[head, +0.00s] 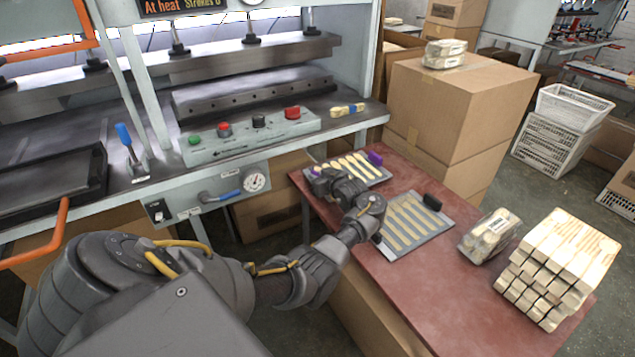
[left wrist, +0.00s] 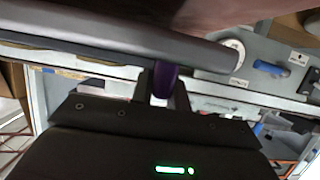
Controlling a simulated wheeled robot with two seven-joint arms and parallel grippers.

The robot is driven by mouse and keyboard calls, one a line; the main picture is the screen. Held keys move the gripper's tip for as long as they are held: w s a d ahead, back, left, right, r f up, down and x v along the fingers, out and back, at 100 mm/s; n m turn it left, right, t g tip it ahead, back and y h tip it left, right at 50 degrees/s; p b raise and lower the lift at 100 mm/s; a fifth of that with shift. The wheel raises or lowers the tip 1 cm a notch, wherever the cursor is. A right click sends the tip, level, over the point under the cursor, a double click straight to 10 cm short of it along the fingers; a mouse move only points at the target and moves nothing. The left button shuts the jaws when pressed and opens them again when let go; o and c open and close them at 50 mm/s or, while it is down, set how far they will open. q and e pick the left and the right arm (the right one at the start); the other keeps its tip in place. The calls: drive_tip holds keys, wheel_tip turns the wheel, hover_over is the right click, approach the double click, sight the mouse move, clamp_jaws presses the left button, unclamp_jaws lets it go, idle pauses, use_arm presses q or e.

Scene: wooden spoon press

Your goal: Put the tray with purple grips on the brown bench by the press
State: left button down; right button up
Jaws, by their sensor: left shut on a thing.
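The tray with purple grips (head: 372,178) holds several pale wooden spoons and is over the far left end of the brown bench (head: 458,290), by the press. My left gripper (head: 318,178) is shut on that left grip. The left wrist view shows the purple grip (left wrist: 165,80) held against the tray's long grey edge (left wrist: 115,38). I cannot tell whether the tray touches the bench. The press (head: 255,95) stands behind and to the left. My right gripper is not in view.
A second tray with a black grip (head: 433,202) lies just in front on the bench. A wrapped bundle (head: 490,236) and a stack of wooden blanks (head: 558,268) stand further right. Cardboard boxes (head: 450,100) rise behind the bench. The bench's near left part is bare.

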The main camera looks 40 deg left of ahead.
use_arm(q)
drive_tip(key=shift+r, duration=0.2)
drive_tip(key=shift+f, duration=0.25)
drive_tip(key=shift+f+b, duration=0.4)
drive_tip(key=c, duration=1.4)
unclamp_jaws()
drive_tip(key=shift+d, duration=0.1)
drive_tip(key=shift+o, duration=0.2)
